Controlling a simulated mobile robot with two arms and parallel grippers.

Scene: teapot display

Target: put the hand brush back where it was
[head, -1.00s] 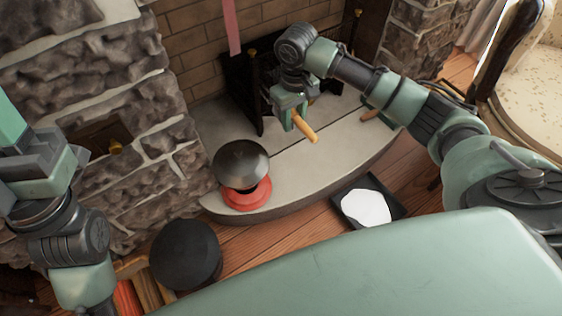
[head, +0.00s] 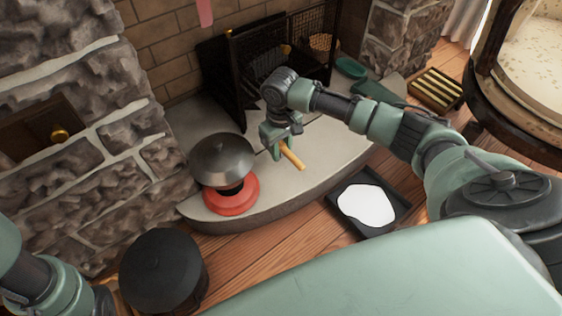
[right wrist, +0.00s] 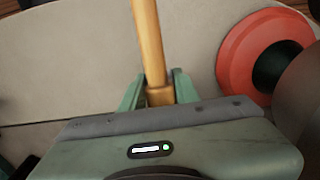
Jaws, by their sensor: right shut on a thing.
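The hand brush shows as a tan wooden handle (head: 292,157) jutting from my right gripper (head: 280,146), which is shut on it above the pale stone hearth (head: 322,160). In the right wrist view the handle (right wrist: 150,40) stands between the two green fingers of my right gripper (right wrist: 158,92). I cannot make out the brush's bristles in either view. My left gripper is out of view; only part of my left arm shows at the lower left.
A dark dome on a red round base (head: 232,202) stands on the hearth, left of my right gripper. A black fire screen (head: 232,85) is behind. On the floor are a black tray (head: 383,230) with a white patch, a black round container (head: 163,270) and a slatted box (head: 437,90).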

